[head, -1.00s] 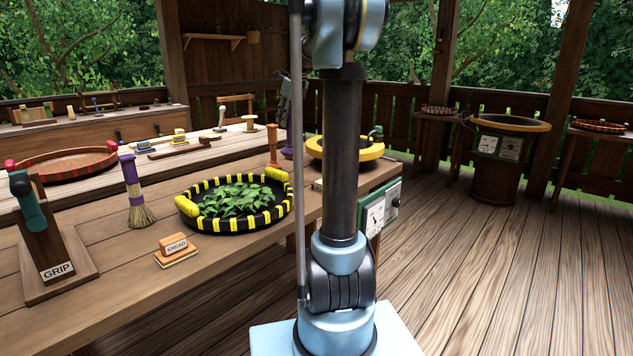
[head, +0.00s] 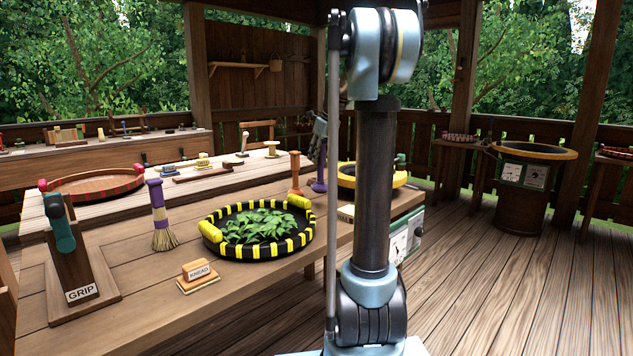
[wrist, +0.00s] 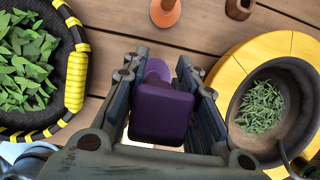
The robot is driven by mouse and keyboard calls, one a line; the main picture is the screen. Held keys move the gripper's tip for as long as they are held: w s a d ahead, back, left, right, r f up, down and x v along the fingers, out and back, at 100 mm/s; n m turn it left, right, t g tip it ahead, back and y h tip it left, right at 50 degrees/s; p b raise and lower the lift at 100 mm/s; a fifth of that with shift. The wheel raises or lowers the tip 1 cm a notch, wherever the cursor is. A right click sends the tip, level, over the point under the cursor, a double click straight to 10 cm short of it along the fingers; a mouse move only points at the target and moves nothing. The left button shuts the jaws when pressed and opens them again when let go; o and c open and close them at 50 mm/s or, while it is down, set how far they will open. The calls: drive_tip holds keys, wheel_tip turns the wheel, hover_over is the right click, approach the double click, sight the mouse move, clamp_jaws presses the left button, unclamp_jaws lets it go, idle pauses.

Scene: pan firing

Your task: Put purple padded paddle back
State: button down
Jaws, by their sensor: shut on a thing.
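The purple padded paddle (wrist: 160,112) is between the two fingers of my gripper (wrist: 160,70) in the wrist view, its squared purple pad facing the camera. My gripper is shut on it. In the head view the paddle (head: 319,172) is upright below my gripper (head: 319,128), near the table's far right edge, between an orange wooden tool (head: 295,172) and the yellow-rimmed pan (head: 347,176). I cannot tell whether its lower end touches the table. My arm hides part of the yellow-rimmed pan.
A black-and-yellow tray of green leaves (head: 258,228) sits on the table left of the paddle. A brown holder (wrist: 240,8) is at the wrist view's top. A purple-handled brush (head: 160,215), KNEAD block (head: 198,272) and GRIP stand (head: 75,270) are farther left.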

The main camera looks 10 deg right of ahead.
drive_tip(key=shift+f, duration=2.9)
drive_tip(key=c, duration=1.3)
unclamp_jaws()
drive_tip(key=shift+f, duration=0.1)
drive_tip(key=v, duration=1.7)
drive_tip(key=shift+s+a, duration=0.15)
drive_tip(key=shift+a, duration=0.05)
drive_tip(key=s+a+f+n+h, duration=0.1)
drive_tip(key=s+f+n, duration=0.8)
drive_tip(key=s+f, duration=0.2)
drive_tip(key=s+a+f+n+g, duration=0.1)
drive_tip(key=s+f+n, duration=0.9)
drive_tip(key=s, duration=0.5)
drive_tip(key=s+a+f+n+h, duration=0.1)
drive_tip(key=s+f+n, duration=0.9)
drive_tip(key=s+f, duration=0.3)
drive_tip(key=shift+s+a+f+h, duration=0.1)
drive_tip(key=shift+s+f+h, duration=0.1)
drive_tip(key=shift+s+h, duration=0.15)
